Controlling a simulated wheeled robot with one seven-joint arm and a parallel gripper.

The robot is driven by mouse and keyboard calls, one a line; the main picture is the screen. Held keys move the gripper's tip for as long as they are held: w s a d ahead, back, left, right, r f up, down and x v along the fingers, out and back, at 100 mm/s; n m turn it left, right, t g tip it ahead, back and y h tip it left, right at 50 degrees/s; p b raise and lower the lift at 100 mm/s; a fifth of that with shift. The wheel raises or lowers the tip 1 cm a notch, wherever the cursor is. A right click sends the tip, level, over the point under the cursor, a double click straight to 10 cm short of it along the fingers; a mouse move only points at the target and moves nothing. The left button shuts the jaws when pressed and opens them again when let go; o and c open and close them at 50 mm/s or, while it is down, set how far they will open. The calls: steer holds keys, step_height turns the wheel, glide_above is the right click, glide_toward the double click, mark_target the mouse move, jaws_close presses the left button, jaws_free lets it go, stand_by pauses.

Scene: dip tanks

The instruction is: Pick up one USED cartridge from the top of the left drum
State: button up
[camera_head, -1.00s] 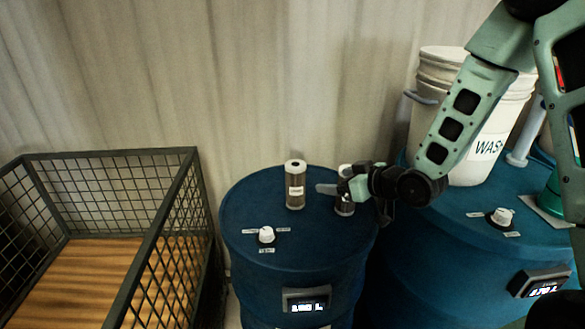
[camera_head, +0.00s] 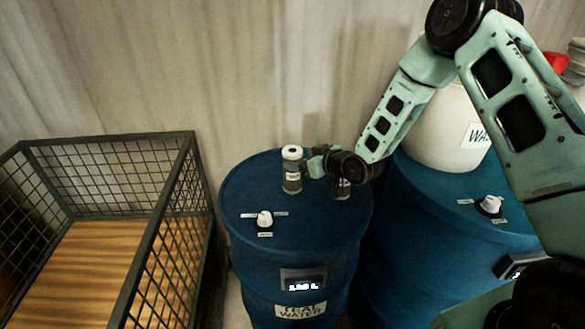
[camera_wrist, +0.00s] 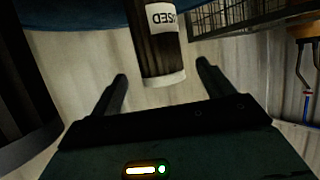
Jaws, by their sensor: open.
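A USED cartridge (camera_head: 292,172), a dark cylinder with a white cap and a white label, stands upright on top of the left drum (camera_head: 255,188). In the wrist view, this cartridge (camera_wrist: 157,45) appears upside down, with its capped end between my spread fingers. My gripper (camera_head: 309,162) is open at the cartridge's upper right side in the head view; it also shows in the wrist view (camera_wrist: 160,72). I cannot tell whether the fingers touch it. A second cartridge (camera_head: 341,190) stands to the right, partly hidden by my wrist. A dark cylinder (camera_wrist: 22,90) fills the wrist view's left edge.
A white knob (camera_head: 265,219) rises from the left drum's front top. A wire-mesh crate (camera_head: 190,150) with a wooden floor stands left. A second blue drum (camera_head: 420,215) on the right carries a white bucket (camera_head: 440,120). A corrugated wall is behind.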

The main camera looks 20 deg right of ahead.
mark_target(292, 180)
steer(key=p+x, duration=0.2)
steer(key=x, duration=0.2)
steer(key=shift+w+a+f+p, duration=0.25)
steer(key=shift+w+f+p, duration=0.1)
steer(key=c, duration=1.3)
